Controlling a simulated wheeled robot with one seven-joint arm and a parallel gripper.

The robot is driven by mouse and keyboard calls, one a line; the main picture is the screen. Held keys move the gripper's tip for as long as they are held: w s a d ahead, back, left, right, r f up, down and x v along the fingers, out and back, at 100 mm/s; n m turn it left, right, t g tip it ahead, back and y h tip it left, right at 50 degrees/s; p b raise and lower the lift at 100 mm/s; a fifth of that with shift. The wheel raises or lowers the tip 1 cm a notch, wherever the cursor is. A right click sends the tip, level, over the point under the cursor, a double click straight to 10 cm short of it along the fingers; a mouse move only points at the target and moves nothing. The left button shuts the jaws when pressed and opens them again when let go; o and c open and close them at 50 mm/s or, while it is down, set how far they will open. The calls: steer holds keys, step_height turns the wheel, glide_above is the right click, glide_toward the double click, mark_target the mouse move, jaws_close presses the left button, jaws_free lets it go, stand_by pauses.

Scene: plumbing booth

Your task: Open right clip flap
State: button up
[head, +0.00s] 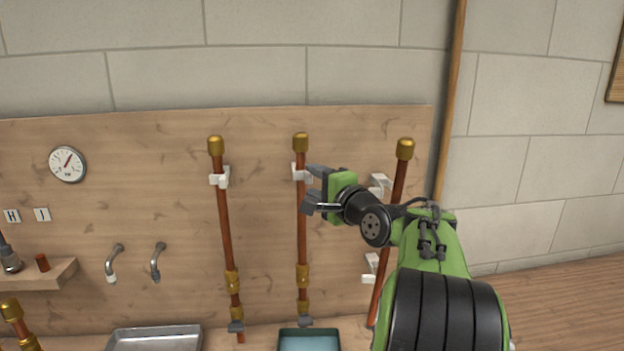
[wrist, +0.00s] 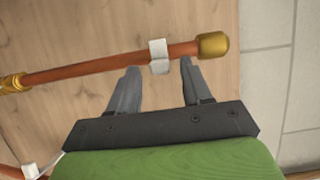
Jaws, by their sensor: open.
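Three copper pipes with brass caps stand along the wooden board. A white clip (head: 301,172) sits at the upper part of the middle pipe (head: 301,222); in the wrist view this clip (wrist: 159,50) crosses the pipe's front. Its flap's position is too small to tell. My gripper (head: 309,189) is open and empty, just right of the middle pipe. In the wrist view, my gripper's fingertips (wrist: 160,67) straddle the lower end of the clip.
The left pipe (head: 224,222) has its own white clip (head: 220,178). A teal tray (head: 309,338) and a metal basin (head: 155,337) lie below. Two taps, a gauge (head: 68,164) and a shelf (head: 40,274) are at left. The right pipe leans close beside my arm.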

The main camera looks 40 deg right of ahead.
steer(key=shift+x, duration=0.85)
steer(key=shift+a, duration=0.1)
steer(key=shift+c, duration=0.3)
jaws_close()
